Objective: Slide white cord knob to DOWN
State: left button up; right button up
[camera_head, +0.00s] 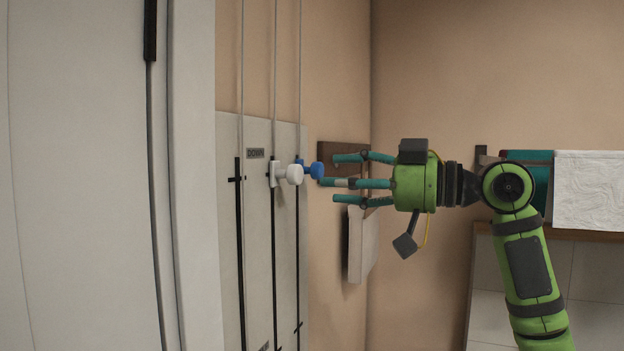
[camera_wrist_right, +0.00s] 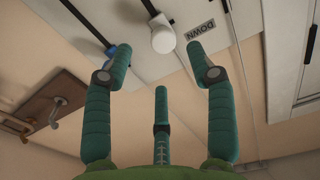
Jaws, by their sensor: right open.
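The white knob (camera_head: 289,174) sits on the middle of three vertical slots in a pale wall panel (camera_head: 256,220), near the slot's upper end. A DOWN label (camera_head: 255,153) is just above and left of it. A cord runs up from it. The blue knob (camera_head: 313,169) is just right of it, on another slot. My right gripper (camera_head: 345,181) is open and empty, to the right of both knobs. In the right wrist view, the white knob (camera_wrist_right: 163,39) lies ahead of and between the open fingers (camera_wrist_right: 158,68), apart from them. My left gripper is out of view.
A brown wall plate (camera_head: 343,150) and a pale box-like piece (camera_head: 361,243) are behind my right fingers. A teal and a white cloth (camera_head: 590,185) hang at the right. A pale door or cabinet (camera_head: 85,180) fills the left.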

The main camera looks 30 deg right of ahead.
jog(key=shift+v, duration=1.85)
